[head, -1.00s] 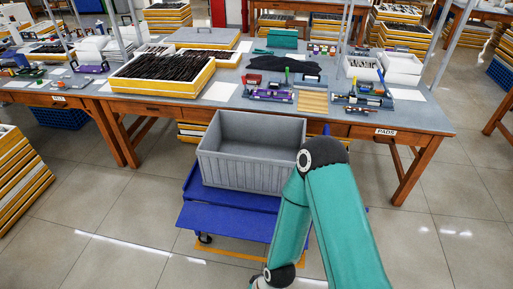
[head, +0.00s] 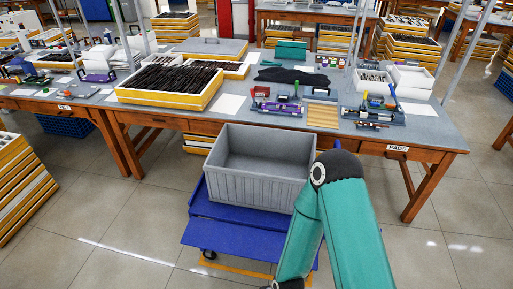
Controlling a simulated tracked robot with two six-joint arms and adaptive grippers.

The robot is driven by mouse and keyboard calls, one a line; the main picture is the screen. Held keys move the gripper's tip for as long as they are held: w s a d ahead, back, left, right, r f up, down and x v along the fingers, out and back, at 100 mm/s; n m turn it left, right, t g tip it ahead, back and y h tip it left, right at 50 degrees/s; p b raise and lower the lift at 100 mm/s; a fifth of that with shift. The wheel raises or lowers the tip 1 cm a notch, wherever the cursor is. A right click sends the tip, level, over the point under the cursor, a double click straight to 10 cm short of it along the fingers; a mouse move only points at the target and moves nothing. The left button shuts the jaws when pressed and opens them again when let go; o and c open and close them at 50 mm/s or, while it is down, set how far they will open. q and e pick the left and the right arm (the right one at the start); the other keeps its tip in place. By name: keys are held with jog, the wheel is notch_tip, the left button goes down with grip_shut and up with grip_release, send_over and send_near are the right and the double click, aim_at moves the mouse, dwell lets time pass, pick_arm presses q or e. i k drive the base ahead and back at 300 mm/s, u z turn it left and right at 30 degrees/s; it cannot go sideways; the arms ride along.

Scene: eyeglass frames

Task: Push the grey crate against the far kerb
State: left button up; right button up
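The grey crate (head: 257,181) is an open, empty box with ribbed sides. It stands upright on a low blue trolley (head: 225,238) in front of the workbench. A strip of bare blue deck shows on the crate's near side. The crate hides the far side of the trolley, so I cannot see the far kerb or whether the crate touches it. My teal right arm comes in from the bottom right and covers the crate's right front corner area. Its gripper is out of sight. My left gripper is not in view.
A wooden workbench (head: 430,132) stands close behind the crate, with a yellow-edged tray (head: 170,98) of dark frames and small tools on it. Yellow-edged trays are stacked on the floor (head: 22,190) at left. Tiled floor is clear on both sides of the trolley.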

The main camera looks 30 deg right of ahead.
aim_at(250, 166)
jog(key=z, duration=0.25)
jog(key=i, duration=1.45)
jog(key=u, duration=0.3)
